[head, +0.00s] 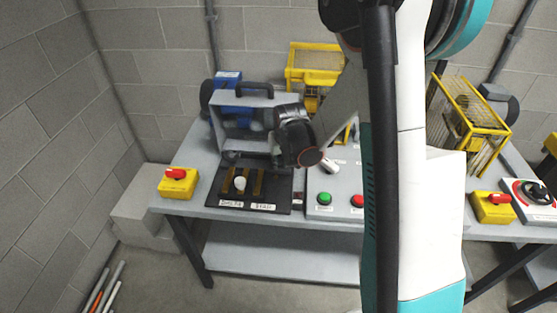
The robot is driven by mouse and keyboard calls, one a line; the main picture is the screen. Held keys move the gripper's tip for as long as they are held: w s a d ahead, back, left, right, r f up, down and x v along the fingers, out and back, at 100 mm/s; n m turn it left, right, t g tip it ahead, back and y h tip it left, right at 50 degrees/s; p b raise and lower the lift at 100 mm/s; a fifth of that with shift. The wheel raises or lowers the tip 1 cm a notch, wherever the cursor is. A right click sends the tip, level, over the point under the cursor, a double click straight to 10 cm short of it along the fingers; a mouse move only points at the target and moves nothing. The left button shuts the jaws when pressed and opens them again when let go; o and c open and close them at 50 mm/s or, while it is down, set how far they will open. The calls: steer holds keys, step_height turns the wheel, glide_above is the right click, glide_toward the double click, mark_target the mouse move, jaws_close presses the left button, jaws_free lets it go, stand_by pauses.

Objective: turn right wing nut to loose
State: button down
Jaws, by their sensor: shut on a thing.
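A grey guard frame (226,122) with a black handle on top stands on the left table. My gripper (278,148) is at its right side, dark and partly turned away from the camera. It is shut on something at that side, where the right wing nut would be. The nut and my fingertips are hidden behind the gripper body and wrist, so the nut's angle cannot be told.
A yellow box with a red knob (178,182) sits at the left. A grey control box with a green button (324,198) is to the right. Yellow cages (315,55) stand behind.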

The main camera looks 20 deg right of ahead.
steer(key=n+y, duration=0.1)
steer(key=n, duration=0.1)
steer(key=d+n+y, duration=0.1)
steer(key=n, duration=0.1)
steer(key=shift+n, duration=0.4)
stand_by(0.4)
steer(key=c, duration=1.4)
jaws_free()
steer(key=shift+c, duration=0.2)
steer(key=v, duration=1.2)
steer(key=shift+w, duration=0.15)
